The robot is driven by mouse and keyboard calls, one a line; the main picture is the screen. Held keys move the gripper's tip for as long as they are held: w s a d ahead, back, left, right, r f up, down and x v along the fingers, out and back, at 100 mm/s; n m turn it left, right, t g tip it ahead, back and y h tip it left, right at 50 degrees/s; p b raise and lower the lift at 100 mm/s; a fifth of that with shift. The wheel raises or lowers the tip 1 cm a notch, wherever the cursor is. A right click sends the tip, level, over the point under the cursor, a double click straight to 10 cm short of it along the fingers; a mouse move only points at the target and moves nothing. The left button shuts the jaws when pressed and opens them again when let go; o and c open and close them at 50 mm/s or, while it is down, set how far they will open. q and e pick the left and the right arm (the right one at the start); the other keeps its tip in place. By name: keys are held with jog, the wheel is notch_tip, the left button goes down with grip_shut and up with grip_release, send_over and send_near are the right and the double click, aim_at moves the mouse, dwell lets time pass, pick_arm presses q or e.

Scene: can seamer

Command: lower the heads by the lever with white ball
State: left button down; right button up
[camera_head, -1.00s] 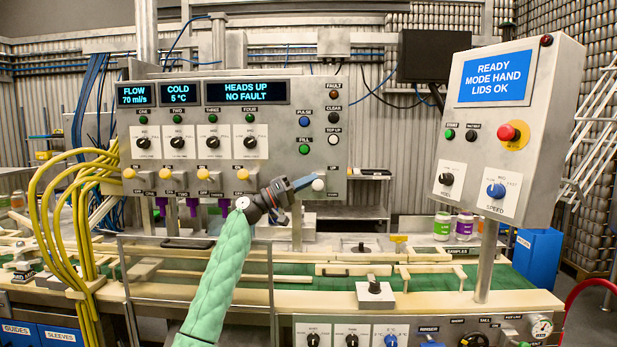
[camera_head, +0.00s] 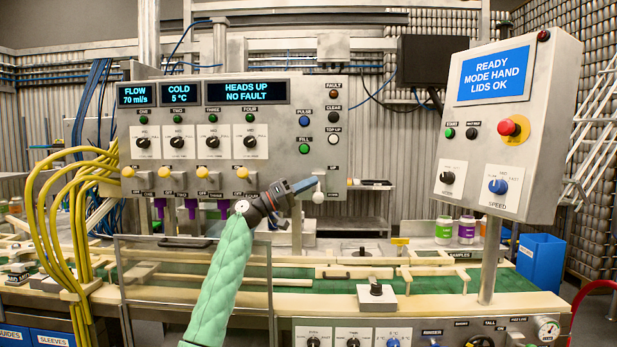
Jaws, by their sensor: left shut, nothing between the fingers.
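The lever's white ball (camera_head: 318,197) sits at the lower right corner of the grey control panel (camera_head: 300,120), under a small "UP" label. My left gripper (camera_head: 314,183) reaches in from the lower left and is shut and empty. Its fingertips are at the lever, just above the ball; they look in contact, but a small gap cannot be ruled out. The lever's arm is mostly hidden by the fingers. The panel display (camera_head: 248,91) reads "HEADS UP, NO FAULT". My right gripper is not in view.
Yellow knobs (camera_head: 209,172) and purple nozzles (camera_head: 191,209) line the panel's lower edge, left of my gripper. A second control box (camera_head: 512,130) on a post stands at the right. A clear guard (camera_head: 190,285) stands in front below. Yellow hoses (camera_head: 50,220) hang at the left.

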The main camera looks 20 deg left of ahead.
pick_arm(q)
jog(key=b+v, duration=0.2)
jog(key=v, duration=0.5)
jog(key=shift+s+a+f, duration=0.15)
jog(key=shift+a, duration=0.15)
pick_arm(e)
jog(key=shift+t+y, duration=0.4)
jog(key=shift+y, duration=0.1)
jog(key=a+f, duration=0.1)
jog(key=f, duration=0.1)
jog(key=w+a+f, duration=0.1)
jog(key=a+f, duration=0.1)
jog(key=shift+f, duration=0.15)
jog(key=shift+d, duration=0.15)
